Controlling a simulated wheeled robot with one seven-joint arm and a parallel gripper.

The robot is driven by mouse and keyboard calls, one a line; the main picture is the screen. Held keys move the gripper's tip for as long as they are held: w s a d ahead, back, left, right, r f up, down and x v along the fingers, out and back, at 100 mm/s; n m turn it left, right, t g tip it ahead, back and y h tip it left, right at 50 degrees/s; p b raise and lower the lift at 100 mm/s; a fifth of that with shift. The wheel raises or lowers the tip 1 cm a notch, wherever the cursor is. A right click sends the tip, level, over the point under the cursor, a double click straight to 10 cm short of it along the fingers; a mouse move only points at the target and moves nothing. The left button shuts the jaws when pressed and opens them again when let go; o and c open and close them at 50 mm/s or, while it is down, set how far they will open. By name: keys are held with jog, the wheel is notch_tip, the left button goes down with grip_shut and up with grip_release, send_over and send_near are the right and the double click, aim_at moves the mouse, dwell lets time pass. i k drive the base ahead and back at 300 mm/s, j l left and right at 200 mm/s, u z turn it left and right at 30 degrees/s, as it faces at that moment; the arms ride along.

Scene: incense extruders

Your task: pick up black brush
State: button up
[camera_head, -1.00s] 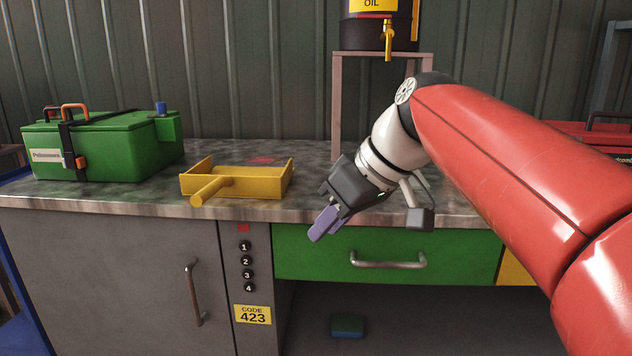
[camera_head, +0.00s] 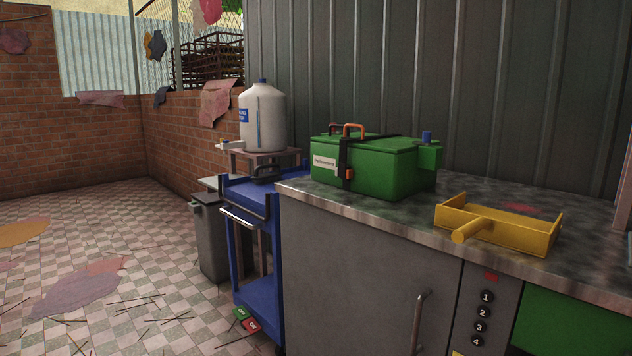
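No black brush shows in the current head view. My gripper and arm are out of the picture, so I cannot see the fingers or what they hold. A yellow scoop-like dustpan (camera_head: 512,232) with a round handle lies on the worktop at the right, its handle pointing toward the front edge.
A green box (camera_head: 372,168) with a black strap stands on the grey worktop (camera_head: 400,212). A blue cart (camera_head: 262,300) and a grey bin (camera_head: 212,240) stand left of the counter. A white jug (camera_head: 264,122) sits behind. The tiled floor (camera_head: 130,230) at left is largely open, with scattered sticks.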

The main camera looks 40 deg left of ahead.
aim_at(267, 176)
jog(key=u, duration=1.85)
